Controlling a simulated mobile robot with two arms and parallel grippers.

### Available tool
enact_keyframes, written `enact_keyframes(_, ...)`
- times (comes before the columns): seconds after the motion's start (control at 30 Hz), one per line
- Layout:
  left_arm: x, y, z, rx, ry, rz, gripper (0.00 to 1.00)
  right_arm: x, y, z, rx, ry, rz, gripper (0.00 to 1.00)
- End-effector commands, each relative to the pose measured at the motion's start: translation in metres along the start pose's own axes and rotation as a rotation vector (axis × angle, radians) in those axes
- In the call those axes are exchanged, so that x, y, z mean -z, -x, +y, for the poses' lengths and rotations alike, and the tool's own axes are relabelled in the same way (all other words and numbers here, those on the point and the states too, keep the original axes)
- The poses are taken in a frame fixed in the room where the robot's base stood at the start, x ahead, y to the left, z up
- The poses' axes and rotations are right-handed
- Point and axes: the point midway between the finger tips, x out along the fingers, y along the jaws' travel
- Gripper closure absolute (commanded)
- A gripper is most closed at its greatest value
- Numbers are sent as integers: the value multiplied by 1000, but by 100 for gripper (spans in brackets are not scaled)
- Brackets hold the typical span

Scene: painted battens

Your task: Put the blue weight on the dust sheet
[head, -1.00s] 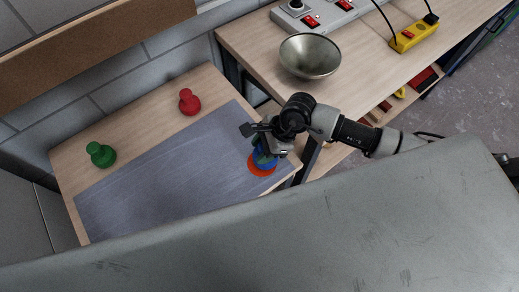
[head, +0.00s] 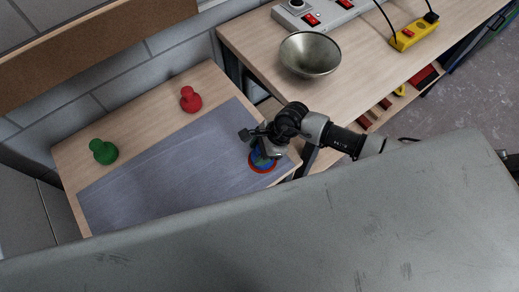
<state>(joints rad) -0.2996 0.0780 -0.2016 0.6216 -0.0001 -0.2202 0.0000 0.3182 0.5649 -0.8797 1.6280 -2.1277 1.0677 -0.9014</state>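The blue weight (head: 257,160) is at the right end of the grey-blue dust sheet (head: 170,170), over a red-orange round patch (head: 262,169) that shows as a rim around it. My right gripper (head: 262,150) reaches in from the right and is shut on the weight from above. The gripper covers the top of the weight, and its fingertips are mostly hidden. I cannot tell whether the weight's base touches the sheet. My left gripper is not in view.
A green weight (head: 103,152) and a red weight (head: 190,99) stand on bare wood beyond the sheet. A metal bowl (head: 310,55), a grey power box (head: 325,12) and a yellow socket strip (head: 413,34) are on the neighbouring bench (head: 365,70). The sheet's middle and left are clear.

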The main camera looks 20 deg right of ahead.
Motion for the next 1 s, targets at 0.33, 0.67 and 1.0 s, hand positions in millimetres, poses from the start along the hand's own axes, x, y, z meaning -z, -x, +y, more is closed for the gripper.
enact_keyframes(0.33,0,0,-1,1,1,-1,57,0,0,0,-1,0,0,31)
enact_keyframes(0.67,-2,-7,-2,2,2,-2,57,1,32,0,2,4,3,31)
enact_keyframes(1.0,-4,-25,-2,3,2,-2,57,0,101,0,1,3,2,31)
